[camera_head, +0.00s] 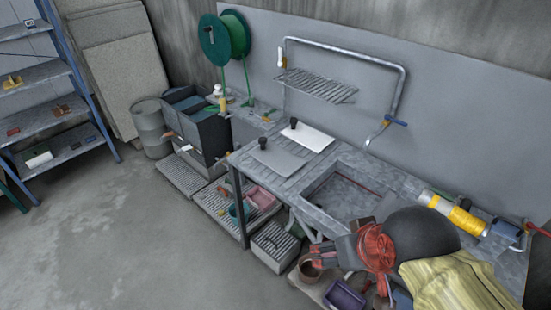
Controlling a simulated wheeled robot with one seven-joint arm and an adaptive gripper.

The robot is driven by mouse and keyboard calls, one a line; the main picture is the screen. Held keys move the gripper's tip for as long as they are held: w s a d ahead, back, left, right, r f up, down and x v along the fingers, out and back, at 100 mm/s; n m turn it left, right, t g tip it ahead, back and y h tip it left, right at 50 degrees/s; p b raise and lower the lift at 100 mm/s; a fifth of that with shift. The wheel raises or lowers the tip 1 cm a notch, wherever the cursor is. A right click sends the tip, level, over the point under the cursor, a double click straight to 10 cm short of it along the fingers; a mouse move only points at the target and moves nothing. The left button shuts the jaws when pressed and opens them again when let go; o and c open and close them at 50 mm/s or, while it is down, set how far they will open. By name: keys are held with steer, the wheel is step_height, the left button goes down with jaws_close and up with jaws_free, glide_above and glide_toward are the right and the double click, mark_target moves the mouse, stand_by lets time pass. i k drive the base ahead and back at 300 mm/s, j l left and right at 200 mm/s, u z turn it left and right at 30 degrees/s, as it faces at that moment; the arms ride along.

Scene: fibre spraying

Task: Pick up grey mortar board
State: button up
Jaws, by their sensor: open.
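A flat grey mortar board (279,159) with a black upright handle lies on the metal workbench (245,164), left of the sink. A white board (312,138) of similar shape, also with a black handle, lies just behind and right of it. My gripper (318,257) is at the lower right, in front of the bench near the sink's front side. It is open and apart from both boards. Its fingertips are small and partly hard to make out.
The sink (345,193) is set in the bench, with a tap (378,132) and wire rack (315,84) above. A yellow-banded cylinder (452,211) lies at right. Bins and tubs (262,197) crowd the space below. Open floor (110,240) lies left; blue shelving (50,115) stands beyond.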

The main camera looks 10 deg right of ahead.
mark_target(285, 163)
steer(key=j+z, duration=0.1)
steer(key=z, duration=0.3)
steer(key=i+j+z, duration=0.2)
steer(key=j, duration=0.2)
steer(key=i+j+z, duration=0.15)
steer(key=j, duration=0.3)
steer(key=j+z, duration=0.2)
steer(key=j, duration=0.25)
steer(key=i+j+z, duration=0.15)
steer(key=j, duration=0.35)
steer(key=i+j, duration=0.1)
steer(key=j, duration=1.15)
steer(key=i+z, duration=0.05)
